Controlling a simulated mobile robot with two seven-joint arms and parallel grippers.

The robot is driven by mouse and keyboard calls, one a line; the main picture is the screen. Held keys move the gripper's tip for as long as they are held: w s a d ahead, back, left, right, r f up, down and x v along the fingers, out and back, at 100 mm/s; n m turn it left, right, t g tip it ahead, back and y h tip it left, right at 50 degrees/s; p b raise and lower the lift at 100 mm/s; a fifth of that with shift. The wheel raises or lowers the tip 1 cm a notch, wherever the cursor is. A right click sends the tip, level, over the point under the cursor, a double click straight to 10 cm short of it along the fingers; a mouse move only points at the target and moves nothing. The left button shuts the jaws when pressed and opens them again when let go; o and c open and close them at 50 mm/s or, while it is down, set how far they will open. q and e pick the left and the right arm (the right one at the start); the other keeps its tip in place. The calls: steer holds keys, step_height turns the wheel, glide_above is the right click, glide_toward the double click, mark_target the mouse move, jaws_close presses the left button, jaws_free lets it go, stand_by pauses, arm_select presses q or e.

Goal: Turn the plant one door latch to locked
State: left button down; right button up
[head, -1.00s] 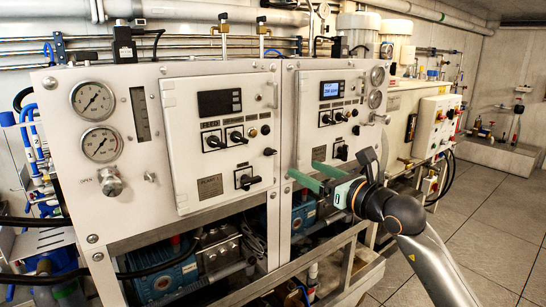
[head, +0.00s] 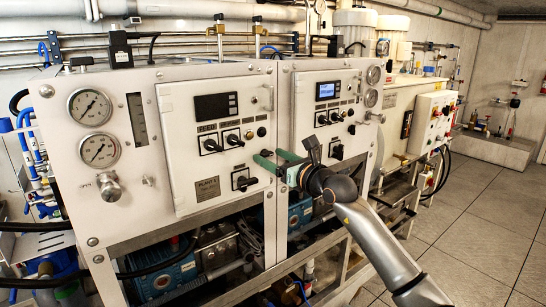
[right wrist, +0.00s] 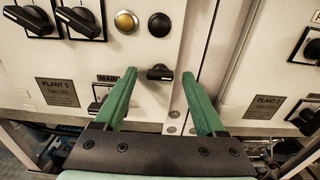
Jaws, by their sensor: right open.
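The plant one door (head: 215,135) is a white panel, shut, with a "PLANT 1" label that also shows in the right wrist view (right wrist: 57,92). Its small black latch (right wrist: 160,72) is near the door's right edge, with its bar lying about level. In the head view my gripper hides the latch. My right gripper (head: 266,156) has green fingers, spread open and pointing at the panel. In the right wrist view the fingertips (right wrist: 159,82) stand left and right of the latch; I cannot tell whether they touch it. My left gripper is not in view.
Black rotary switches (head: 210,145) and a display (head: 216,106) are on the plant one door. The plant two door (head: 335,110) stands close on the right. Gauges (head: 90,107) are at left. Pumps and pipes (head: 165,275) fill the frame below. Open floor (head: 480,230) lies at right.

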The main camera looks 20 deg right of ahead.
steer(key=shift+c, duration=0.3)
jaws_close()
stand_by(0.3)
